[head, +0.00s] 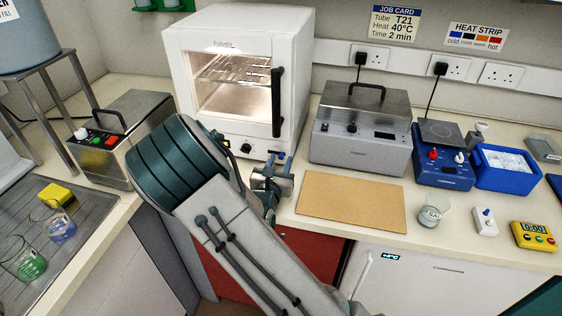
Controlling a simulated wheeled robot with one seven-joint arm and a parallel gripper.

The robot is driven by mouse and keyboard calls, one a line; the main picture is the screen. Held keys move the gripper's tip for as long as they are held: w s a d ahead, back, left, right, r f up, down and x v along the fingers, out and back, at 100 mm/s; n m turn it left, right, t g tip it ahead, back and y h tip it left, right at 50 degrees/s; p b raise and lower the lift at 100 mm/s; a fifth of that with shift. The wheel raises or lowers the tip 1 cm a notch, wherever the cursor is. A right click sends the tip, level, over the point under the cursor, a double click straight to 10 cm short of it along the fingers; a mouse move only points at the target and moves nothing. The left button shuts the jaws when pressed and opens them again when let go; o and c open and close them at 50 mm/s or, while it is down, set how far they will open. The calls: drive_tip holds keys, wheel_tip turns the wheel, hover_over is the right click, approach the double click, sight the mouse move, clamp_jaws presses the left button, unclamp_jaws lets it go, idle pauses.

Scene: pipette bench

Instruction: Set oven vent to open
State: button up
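The white oven (172,80) stands at the back of the bench, left of centre. Its glass door with a dark upright handle (278,102) is closed, and the lit inside shows wire shelves. A dark knob (246,148) shows low on its front panel; part of this panel is hidden behind my arm. I cannot make out which control is the vent or how it is set. My gripper (280,159) is just right of the knob, in front of the oven's lower right corner. Its two fingers look apart, with nothing visible between them.
A grey heating box (360,140) with a top handle stands right of the oven. A tan board (352,205) lies bare before it. A steel box (120,165) with coloured buttons stands left. A beaker (432,214) and yellow timer (534,236) are at right.

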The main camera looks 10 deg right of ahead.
drive_tip(key=v, duration=1.1)
drive_tip(key=shift+r, duration=0.3)
drive_tip(key=shift+s+a+f+p, duration=0.15)
drive_tip(key=shift+s+a+p, duration=0.05)
drive_tip(key=shift+s+p, duration=0.2)
drive_tip(key=shift+s+a+f+p, duration=0.1)
drive_tip(key=shift+s+a+p, duration=0.15)
drive_tip(key=shift+s, duration=0.2)
drive_tip(key=s+d+r+m+g+h, duration=0.1)
drive_tip(key=d+m+g+h, duration=0.1)
drive_tip(key=d+m, duration=0.1)
drive_tip(key=s+d+r+m+g+h, duration=0.1)
drive_tip(key=d+m+g+h, duration=0.1)
drive_tip(key=d+m+g, duration=0.1)
drive_tip(key=s+d+r+m+g+h, duration=0.1)
drive_tip(key=s+d+m+g, duration=0.1)
drive_tip(key=d+m, duration=0.2)
drive_tip(key=shift+s+d+r+g+h, duration=0.1)
drive_tip(key=shift+d+r+g+h, duration=0.2)
drive_tip(key=shift+d+h, duration=0.1)
drive_tip(key=s+d+m+g+y, duration=0.3)
drive_tip(key=s+d+m+g, duration=0.2)
drive_tip(key=s+m+g, duration=0.4)
drive_tip(key=s+a+r+m+t+y, duration=0.3)
drive_tip(key=a+r+m+y, duration=0.4)
drive_tip(key=m+y, duration=0.3)
drive_tip(key=shift+s+a+r+m, duration=0.4)
drive_tip(key=shift+s+r+m, duration=0.2)
drive_tip(key=shift+m, duration=0.4)
